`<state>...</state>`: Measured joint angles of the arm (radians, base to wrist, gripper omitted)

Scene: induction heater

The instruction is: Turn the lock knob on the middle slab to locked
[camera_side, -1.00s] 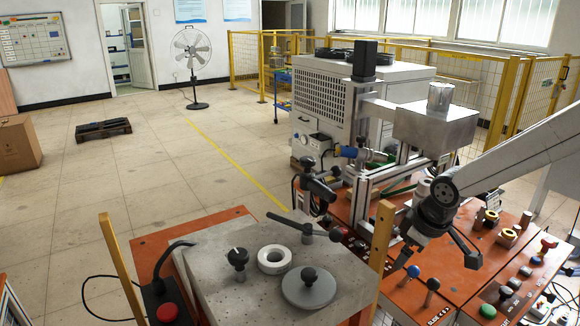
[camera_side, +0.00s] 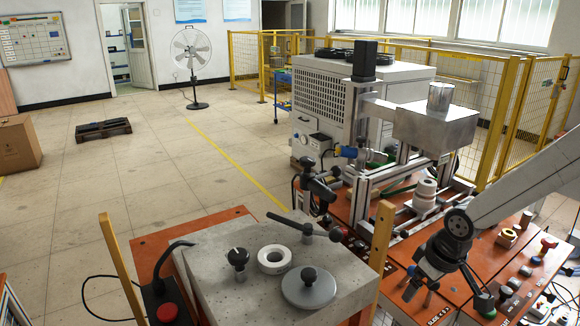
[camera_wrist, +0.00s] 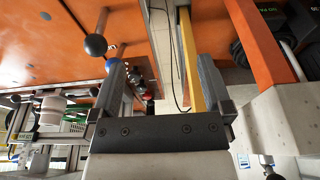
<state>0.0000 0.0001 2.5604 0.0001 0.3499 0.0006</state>
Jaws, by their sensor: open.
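My gripper (camera_side: 448,292) is open and empty over the orange bench at the right of the side view. Its two fingers also show apart in the wrist view (camera_wrist: 160,85). A grey stone slab (camera_side: 215,300) at the lower middle carries a black knob (camera_side: 238,258), a white ring (camera_side: 273,258), a round disc with a black knob (camera_side: 308,288) and a dark lever (camera_side: 302,229). My gripper is to the right of this slab, apart from it. In the wrist view a black ball knob on a stem (camera_wrist: 96,45) stands left of the fingers. I cannot tell which knob is the lock knob.
Wooden posts (camera_side: 381,240) (camera_side: 122,265) flank the stone slab. A red button (camera_side: 167,312) is at its front left. Buttons and small parts cover the right of the orange bench (camera_side: 480,255). A metal frame with a box (camera_side: 435,128) rises behind.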

